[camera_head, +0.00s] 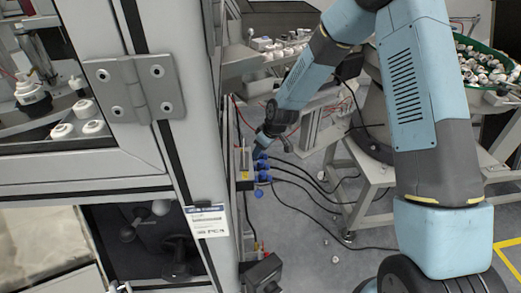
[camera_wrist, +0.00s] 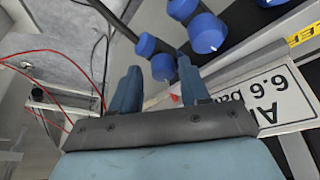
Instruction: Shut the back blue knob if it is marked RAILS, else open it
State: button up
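Several blue knobs show in the wrist view in rows along a grey strip. One blue knob (camera_wrist: 163,67) lies at or just beyond my fingertips, between them in the picture; contact is not clear. Another blue knob (camera_wrist: 145,45) is beside it, and a larger blue knob (camera_wrist: 206,33) is to the right. My gripper (camera_wrist: 158,73) is open, its two blue fingers apart. In the head view my gripper (camera_head: 261,147) is close above the blue knobs (camera_head: 263,178) on the cabinet's side. A white plate (camera_wrist: 285,100) reads "6.6 ba", partly cut off. No RAILS marking is readable.
A yellow label (camera_wrist: 304,35) is cut off at the right edge. Black hoses (camera_head: 300,185) run from the knobs across the grey floor. The cabinet frame (camera_head: 185,150) stands left of the arm. Red cables (camera_wrist: 50,58) hang at left in the wrist view.

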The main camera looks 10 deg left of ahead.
jog(key=shift+s+a, duration=0.15)
jog(key=shift+s, duration=0.1)
dwell(0.3)
jog(key=shift+n, duration=0.3)
